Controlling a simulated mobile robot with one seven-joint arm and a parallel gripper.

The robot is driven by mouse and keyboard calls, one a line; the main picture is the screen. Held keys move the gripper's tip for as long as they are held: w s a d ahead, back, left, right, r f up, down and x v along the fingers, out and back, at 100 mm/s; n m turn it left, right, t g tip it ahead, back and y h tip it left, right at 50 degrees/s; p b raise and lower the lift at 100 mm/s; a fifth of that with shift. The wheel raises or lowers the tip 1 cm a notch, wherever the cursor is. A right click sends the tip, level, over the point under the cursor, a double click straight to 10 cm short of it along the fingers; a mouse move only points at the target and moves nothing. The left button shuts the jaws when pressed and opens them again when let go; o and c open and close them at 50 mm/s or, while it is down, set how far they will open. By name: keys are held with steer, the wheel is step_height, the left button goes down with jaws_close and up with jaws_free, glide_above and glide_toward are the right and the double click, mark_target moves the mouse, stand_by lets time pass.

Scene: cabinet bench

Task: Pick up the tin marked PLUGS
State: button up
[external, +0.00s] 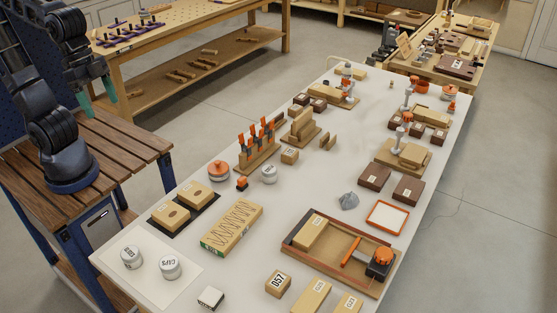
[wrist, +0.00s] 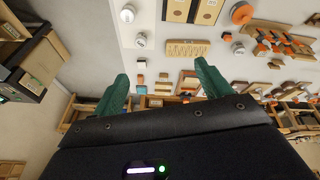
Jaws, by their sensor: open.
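Two white round tins stand on a pale mat at the near left corner of the bench. The left tin (external: 132,257) has a label too small to read surely. The right tin (external: 170,267) seems to read CAPS. A third white tin (external: 269,174) stands farther back beside an orange-topped round container; its label is unclear. I cannot tell for certain which is PLUGS. The wrist view shows white tins at the upper left (wrist: 127,14), below it (wrist: 141,41), and right of centre (wrist: 238,48). My gripper (external: 96,97) is open, empty, green-fingered, and well away from the tins.
The long white bench (external: 235,265) holds wooden blocks, a rack of orange-handled tools (external: 258,145), a spring box (external: 232,228) and a wooden tray (external: 330,270). A slatted wooden table (external: 110,150) stands at left.

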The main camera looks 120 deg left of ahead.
steer(key=w+a+f+n+g, duration=0.1)
steer(key=w+a+f+n, duration=0.3)
steer(key=w+a, duration=0.65)
steer(key=n+g+h, duration=0.1)
steer(key=n+g, duration=0.1)
steer(key=n, duration=1.1)
glide_above(269, 169)
steer(key=a, duration=0.1)
steer(key=f, duration=2.7)
steer(key=shift+s, duration=0.4)
steer(key=shift+a+f, duration=0.1)
steer(key=shift+f, duration=0.1)
steer(key=f, duration=0.4)
steer(key=shift+d+f, duration=0.25)
steer(key=shift+f, duration=0.15)
steer(key=shift+w+d+f, duration=0.1)
steer(key=shift+w+f, duration=0.05)
steer(key=shift+f, duration=0.8)
steer(key=shift+w+d+f, duration=0.1)
steer(key=shift+f, duration=0.85)
steer(key=shift+w+d+f, duration=0.1)
steer(key=shift+w+f, duration=0.05)
steer(key=shift+f, duration=0.8)
steer(key=shift+c, duration=0.5)
